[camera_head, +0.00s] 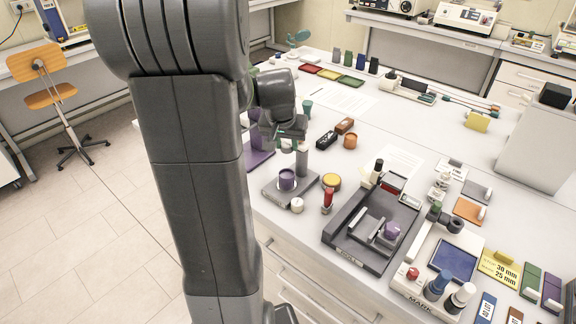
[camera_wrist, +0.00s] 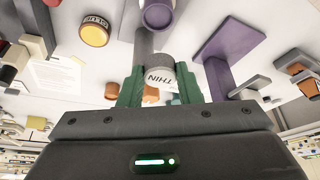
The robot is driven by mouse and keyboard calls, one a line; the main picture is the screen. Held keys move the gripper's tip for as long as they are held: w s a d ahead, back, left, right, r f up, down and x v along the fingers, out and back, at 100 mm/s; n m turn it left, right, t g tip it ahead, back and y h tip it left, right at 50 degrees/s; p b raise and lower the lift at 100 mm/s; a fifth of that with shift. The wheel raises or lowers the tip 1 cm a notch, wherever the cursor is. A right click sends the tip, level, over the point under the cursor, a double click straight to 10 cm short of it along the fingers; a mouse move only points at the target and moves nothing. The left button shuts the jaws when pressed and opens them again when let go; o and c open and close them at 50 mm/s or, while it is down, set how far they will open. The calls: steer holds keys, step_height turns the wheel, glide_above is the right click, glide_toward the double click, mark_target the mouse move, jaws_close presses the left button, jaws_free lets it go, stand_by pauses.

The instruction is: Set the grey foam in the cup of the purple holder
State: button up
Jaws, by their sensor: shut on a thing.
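My gripper (camera_head: 291,143) is shut on a grey cylinder, the grey foam (camera_head: 302,162). In the wrist view its pale end, lettered "THIN", sits between the green fingers (camera_wrist: 160,88), and the foam (camera_wrist: 144,42) stretches away from the camera. In the head view it hangs roughly upright below the fingers. The purple holder's round cup (camera_head: 287,179) stands on a flat grey base, just left of and nearer than the foam. The cup (camera_wrist: 157,15) also shows at the top of the wrist view. The foam is beside the cup, not in it; its lower end's height is unclear.
A purple stand (camera_head: 258,157) is left of the foam, partly behind my arm. A yellow round tin (camera_head: 331,181), a white knob-like piece (camera_head: 297,205) and a red-topped bottle (camera_head: 327,198) are close to the holder. A dark tray fixture (camera_head: 345,245) lies to the right.

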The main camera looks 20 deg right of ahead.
mark_target(286, 178)
step_height(286, 178, down, 9)
steer(key=shift+a+r+p, duration=0.1)
steer(key=shift+p, duration=0.25)
steer(key=shift+s, duration=0.1)
steer(key=shift+s+a+f+b, duration=0.1)
steer(key=shift+s+f+b, duration=0.1)
steer(key=shift+f+b, duration=0.3)
steer(key=shift+s+a+f+b, duration=0.1)
steer(key=shift+s+f+b, duration=0.05)
steer(key=shift+f+b, duration=0.3)
steer(key=shift+r, duration=0.15)
steer(key=o, duration=0.9)
steer(key=shift+c, duration=0.2)
steer(key=shift+w+d+r+p, duration=0.1)
steer(key=shift+w+r+p, duration=0.05)
steer(key=shift+r+p, duration=0.7)
steer(key=shift+o, duration=0.4)
steer(key=shift+r, duration=0.25)
steer(key=b+v, duration=0.1)
steer(key=v, duration=1)
steer(key=shift+w, duration=0.2)
